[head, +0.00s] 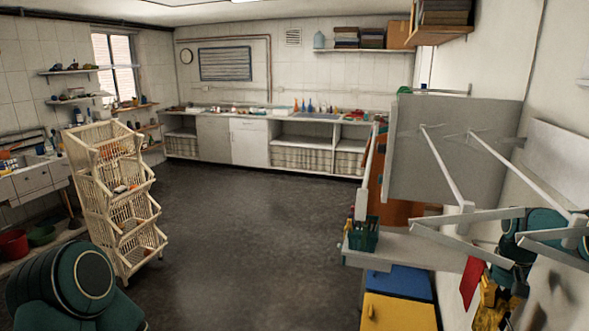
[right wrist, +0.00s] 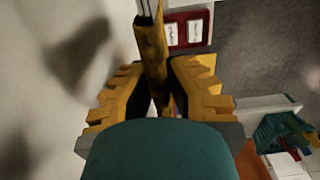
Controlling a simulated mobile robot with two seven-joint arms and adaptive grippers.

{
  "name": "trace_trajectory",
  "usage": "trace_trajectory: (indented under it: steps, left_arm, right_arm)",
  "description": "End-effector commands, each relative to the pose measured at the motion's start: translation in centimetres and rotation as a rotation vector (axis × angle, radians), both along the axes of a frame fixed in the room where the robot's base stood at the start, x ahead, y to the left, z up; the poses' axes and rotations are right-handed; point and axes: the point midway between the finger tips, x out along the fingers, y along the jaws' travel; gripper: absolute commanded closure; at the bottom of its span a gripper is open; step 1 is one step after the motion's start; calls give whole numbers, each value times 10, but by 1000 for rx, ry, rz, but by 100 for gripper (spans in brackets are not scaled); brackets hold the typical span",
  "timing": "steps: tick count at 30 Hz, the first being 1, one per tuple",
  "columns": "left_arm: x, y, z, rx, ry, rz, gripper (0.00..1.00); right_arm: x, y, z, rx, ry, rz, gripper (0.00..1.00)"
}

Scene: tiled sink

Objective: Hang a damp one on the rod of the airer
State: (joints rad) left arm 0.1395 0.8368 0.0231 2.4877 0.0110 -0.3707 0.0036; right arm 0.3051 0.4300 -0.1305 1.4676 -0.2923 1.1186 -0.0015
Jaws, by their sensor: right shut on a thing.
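The airer (head: 465,207) is on the right in the head view, with white rods and angled arms. My left gripper is out of view; only my left arm shows.
A grey panel (head: 455,150) stands behind the rods, close to the right wall. A green basket (head: 363,238) sits on a white ledge left of the airer, above a yellow-and-blue cabinet (head: 398,308). A cream basket rack (head: 118,195) stands left. The middle floor is clear.

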Motion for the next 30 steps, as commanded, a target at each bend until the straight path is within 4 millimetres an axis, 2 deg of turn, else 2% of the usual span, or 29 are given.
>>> trace_trajectory:
  steps: [30]
  left_arm:
    - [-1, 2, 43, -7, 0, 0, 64]
  right_arm:
    - [0, 0, 48, 0, -1, 0, 100]
